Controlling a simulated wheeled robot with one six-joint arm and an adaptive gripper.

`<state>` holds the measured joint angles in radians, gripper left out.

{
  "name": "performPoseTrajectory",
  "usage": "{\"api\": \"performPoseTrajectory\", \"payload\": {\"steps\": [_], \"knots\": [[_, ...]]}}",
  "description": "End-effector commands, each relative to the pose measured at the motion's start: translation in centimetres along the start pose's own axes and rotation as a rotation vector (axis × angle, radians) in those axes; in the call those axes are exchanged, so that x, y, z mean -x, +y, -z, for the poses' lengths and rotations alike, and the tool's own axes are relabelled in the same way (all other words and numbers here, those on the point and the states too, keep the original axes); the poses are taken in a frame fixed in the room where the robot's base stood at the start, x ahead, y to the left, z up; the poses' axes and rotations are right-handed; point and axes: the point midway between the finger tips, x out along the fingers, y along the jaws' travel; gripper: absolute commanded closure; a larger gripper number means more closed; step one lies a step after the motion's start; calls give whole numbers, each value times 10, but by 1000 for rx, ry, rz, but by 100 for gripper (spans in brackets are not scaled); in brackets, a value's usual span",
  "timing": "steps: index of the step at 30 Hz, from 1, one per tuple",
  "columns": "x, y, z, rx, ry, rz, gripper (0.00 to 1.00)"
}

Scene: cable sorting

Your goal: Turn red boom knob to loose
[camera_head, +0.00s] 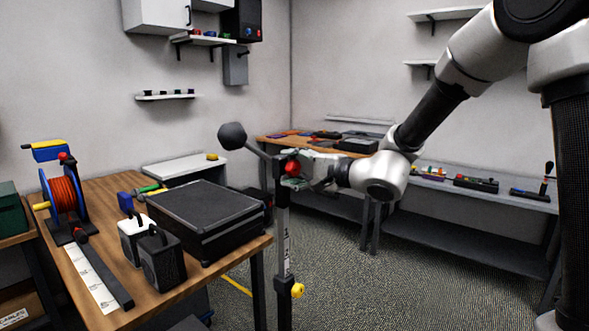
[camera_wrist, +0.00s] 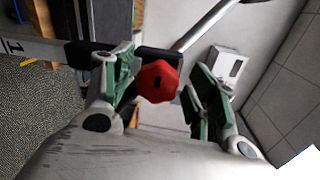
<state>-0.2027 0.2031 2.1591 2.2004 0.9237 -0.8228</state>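The red boom knob (camera_head: 293,168) sits at the top of an upright stand post (camera_head: 283,235), where a slanted boom (camera_head: 258,152) joins it. The boom rises left to a dark rounded end (camera_head: 232,136). My gripper (camera_head: 303,172) is at the knob from the right. In the wrist view my gripper (camera_wrist: 165,78) has its green-padded fingers spread. The knob shows between them, nearer the left finger, with a clear gap to the right one. Knob-to-finger contact is unclear.
A wooden table (camera_head: 225,252) at left holds a black case (camera_head: 205,217), a cable reel (camera_head: 64,193) and small boxes. A yellow knob (camera_head: 297,290) is lower on the post. Benches with tools (camera_head: 484,196) stand behind. Floor right of the post is clear.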

Motion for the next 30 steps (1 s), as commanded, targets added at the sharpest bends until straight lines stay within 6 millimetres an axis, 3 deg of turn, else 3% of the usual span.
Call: {"api": "performPoseTrajectory", "payload": {"steps": [8,21,30], "knots": [[9,0,1,-1,3,0,42],[99,0,1,1,4,1,42],[120,0,0,0,0,-1,42]]}}
